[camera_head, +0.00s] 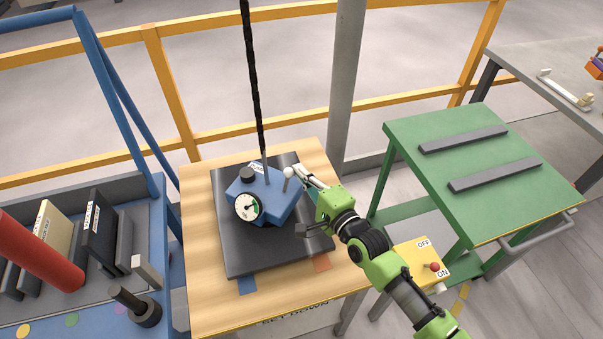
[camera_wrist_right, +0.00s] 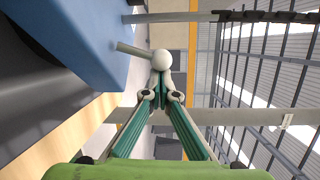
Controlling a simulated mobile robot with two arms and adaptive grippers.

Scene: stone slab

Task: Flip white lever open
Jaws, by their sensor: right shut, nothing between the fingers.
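The white lever is a thin grey rod with a white ball knob (camera_head: 288,172) on the right side of a blue lifting block (camera_head: 268,196). The block sits on a dark stone slab (camera_head: 234,258) and carries a round gauge and a black knob. My right gripper (camera_head: 299,171) is shut and empty, its tips just right of the ball. In the right wrist view the ball (camera_wrist_right: 162,60) is directly beyond the closed fingertips (camera_wrist_right: 160,90), with the rod running left to the block. I cannot tell whether they touch. My left gripper is not in view.
A black cable (camera_head: 252,85) rises from the block. The slab lies on a wooden table (camera_head: 205,305). A yellow ON/OFF box (camera_head: 420,262) and a green table (camera_head: 480,165) stand right. A blue cart (camera_head: 85,322) stands left, and a yellow railing (camera_head: 225,125) behind.

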